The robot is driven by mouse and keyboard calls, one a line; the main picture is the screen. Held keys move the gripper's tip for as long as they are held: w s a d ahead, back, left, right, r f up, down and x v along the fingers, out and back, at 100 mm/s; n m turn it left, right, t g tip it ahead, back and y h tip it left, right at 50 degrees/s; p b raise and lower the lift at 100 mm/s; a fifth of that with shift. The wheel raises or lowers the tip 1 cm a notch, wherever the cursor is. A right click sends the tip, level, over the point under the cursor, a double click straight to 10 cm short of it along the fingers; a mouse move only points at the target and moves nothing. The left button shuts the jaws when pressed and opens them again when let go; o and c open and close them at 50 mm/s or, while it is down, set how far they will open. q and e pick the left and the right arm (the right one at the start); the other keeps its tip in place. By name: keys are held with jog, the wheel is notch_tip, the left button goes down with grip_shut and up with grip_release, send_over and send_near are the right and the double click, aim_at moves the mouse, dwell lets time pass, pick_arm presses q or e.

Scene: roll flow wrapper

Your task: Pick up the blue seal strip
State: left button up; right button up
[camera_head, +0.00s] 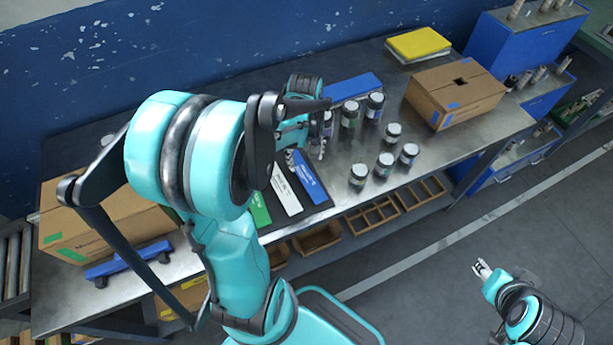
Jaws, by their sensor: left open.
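The blue seal strip (311,180) lies flat on a dark mat on the metal workbench, to the right of a white strip (286,190) and a green strip (260,210). My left gripper (306,155) is open, above the far end of the blue strip. That end is partly hidden by the gripper, and I cannot tell if they touch. My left arm covers much of the left of the bench. My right gripper (482,268) is off the bench, over the floor at lower right, too small to tell open from shut.
Several jars (385,165) stand right of the strips. A long blue box (353,87) lies behind them. A cardboard box (455,94) and a yellow stack (418,44) are at back right. Another cardboard box (95,240) is at left. Wooden trays (372,216) sit below the front edge.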

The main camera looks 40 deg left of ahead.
aim_at(304, 172)
pick_arm(q)
jog(key=shift+s+a+f+b, duration=0.15)
jog(key=shift+f+b, duration=0.25)
jog(key=shift+f, duration=0.55)
notch_tip(304, 172, down, 4)
jog(key=shift+a+b, duration=0.15)
jog(key=shift+b, duration=0.9)
jog(key=shift+r, duration=0.1)
jog(key=c, duration=0.9)
